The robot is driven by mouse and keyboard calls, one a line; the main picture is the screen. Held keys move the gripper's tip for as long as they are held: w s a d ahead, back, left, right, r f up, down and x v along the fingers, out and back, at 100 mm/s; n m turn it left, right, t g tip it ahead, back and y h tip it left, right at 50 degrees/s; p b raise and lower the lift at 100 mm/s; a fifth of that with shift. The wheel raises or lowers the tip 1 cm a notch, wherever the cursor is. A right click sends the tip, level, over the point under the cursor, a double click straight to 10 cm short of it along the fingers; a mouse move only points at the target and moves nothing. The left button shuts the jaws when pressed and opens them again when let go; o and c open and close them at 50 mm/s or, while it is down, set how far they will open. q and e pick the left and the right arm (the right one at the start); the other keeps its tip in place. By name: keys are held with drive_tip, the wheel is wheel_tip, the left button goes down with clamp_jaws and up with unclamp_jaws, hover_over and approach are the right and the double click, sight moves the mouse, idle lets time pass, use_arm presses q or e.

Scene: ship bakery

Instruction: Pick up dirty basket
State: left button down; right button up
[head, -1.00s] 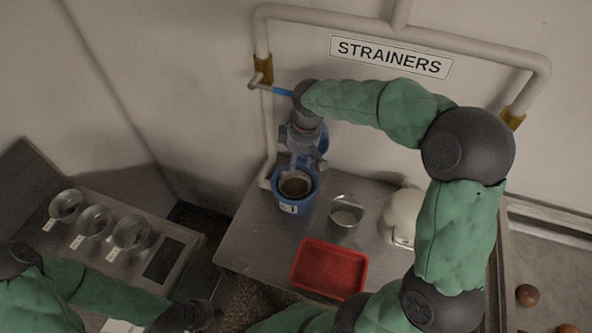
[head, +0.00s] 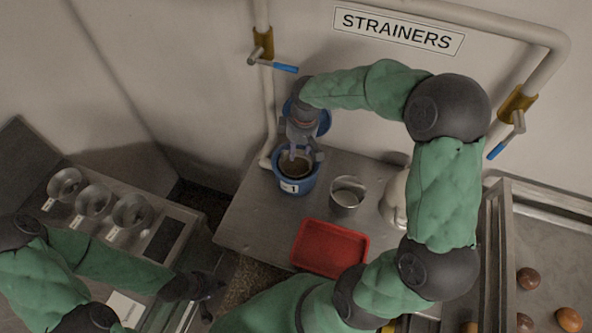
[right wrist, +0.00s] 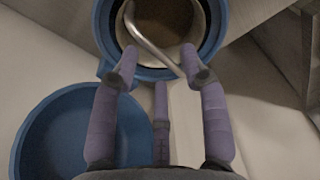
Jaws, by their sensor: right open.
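The dirty basket (head: 294,166) sits inside a blue strainer housing (head: 292,187) labelled 1, with brown matter in it. In the right wrist view the basket (right wrist: 165,20) shows with a thin metal handle (right wrist: 148,42) slanting across its mouth. My right gripper (head: 296,152) is just above the housing. In the right wrist view its fingers (right wrist: 159,66) are spread, with the handle's lower end between the tips. Contact cannot be told. My left gripper (head: 205,287) is low at the left, away from the strainer; its fingers are dark and unclear.
A blue open lid (right wrist: 75,130) stands beside the housing. A metal cup (head: 347,196), a red tray (head: 329,249) and a partly hidden white object (head: 393,200) are on the steel table. Pipes with valves run behind. Several metal bowls (head: 93,200) are on the left counter.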

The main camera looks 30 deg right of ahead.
wheel_tip(320, 180, down, 3)
drive_tip(key=shift+a+f, duration=0.1)
drive_tip(key=shift+w, duration=0.1)
clamp_jaws()
idle(0.3)
